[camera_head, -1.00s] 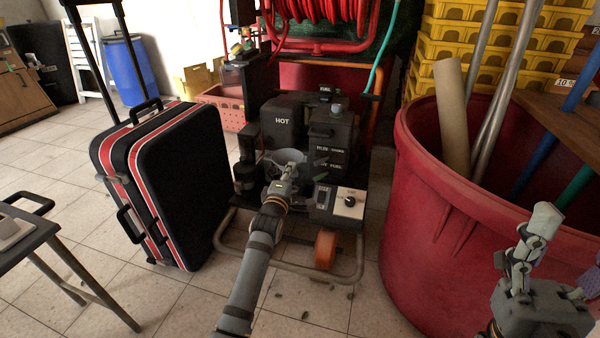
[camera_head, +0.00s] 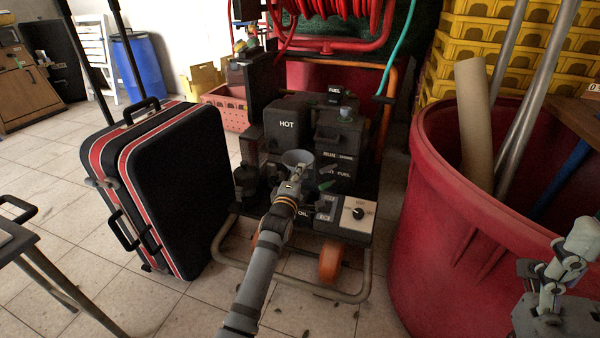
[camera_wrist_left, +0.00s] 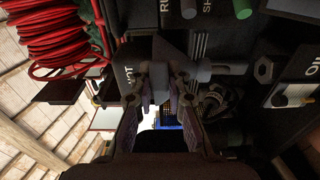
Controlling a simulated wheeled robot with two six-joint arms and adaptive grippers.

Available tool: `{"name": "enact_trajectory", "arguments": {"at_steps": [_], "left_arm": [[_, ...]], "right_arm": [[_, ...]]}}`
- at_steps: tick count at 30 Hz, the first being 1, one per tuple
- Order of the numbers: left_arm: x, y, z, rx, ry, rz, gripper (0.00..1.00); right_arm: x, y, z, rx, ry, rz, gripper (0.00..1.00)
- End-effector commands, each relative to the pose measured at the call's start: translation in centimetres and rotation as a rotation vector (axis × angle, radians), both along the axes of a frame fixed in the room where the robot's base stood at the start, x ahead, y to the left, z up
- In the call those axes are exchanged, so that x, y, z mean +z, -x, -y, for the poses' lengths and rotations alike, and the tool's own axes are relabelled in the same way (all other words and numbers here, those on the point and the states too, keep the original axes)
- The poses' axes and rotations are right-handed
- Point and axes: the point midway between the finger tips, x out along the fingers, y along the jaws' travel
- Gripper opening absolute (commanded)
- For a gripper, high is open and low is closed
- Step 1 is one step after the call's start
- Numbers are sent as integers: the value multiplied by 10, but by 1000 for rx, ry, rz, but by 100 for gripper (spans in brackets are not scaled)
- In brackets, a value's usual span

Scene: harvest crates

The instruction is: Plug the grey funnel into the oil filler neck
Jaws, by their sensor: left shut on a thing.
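The grey funnel (camera_head: 297,157) is in front of the black machine in the head view, its wide mouth facing up. My left gripper (camera_head: 294,178) is shut on it from the near side and holds it over the machine's lower front. In the left wrist view my left fingers (camera_wrist_left: 160,82) are close together, and I cannot clearly make out the funnel. An "OIL" label (camera_head: 303,215) shows below the gripper in the head view. The filler neck is not clearly visible there; my arm may hide it. My right gripper (camera_head: 578,240) is at the lower right, away from the machine; its jaw state is unclear.
A control box with a knob (camera_head: 357,214) sits right of my left gripper. A black suitcase (camera_head: 178,185) stands to the left, and a large red bin (camera_head: 440,220) to the right. A red hose reel (camera_head: 325,12) hangs above. Tiled floor lies in front.

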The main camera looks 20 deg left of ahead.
Motion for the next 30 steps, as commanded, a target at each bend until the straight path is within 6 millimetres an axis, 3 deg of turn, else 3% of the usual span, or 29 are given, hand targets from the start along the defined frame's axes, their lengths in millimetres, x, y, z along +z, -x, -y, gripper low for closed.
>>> {"name": "enact_trajectory", "arguments": {"at_steps": [3,10,30], "left_arm": [[-19,0,0,0,0,0,0],[-40,0,0,0,-1,0,0],[-41,0,0,0,-1,1,0]], "right_arm": [[-15,-1,-1,-3,5,-4,57],[-33,-2,-4,-11,18,-9,57],[-32,-3,-4,-13,20,-10,57]]}}
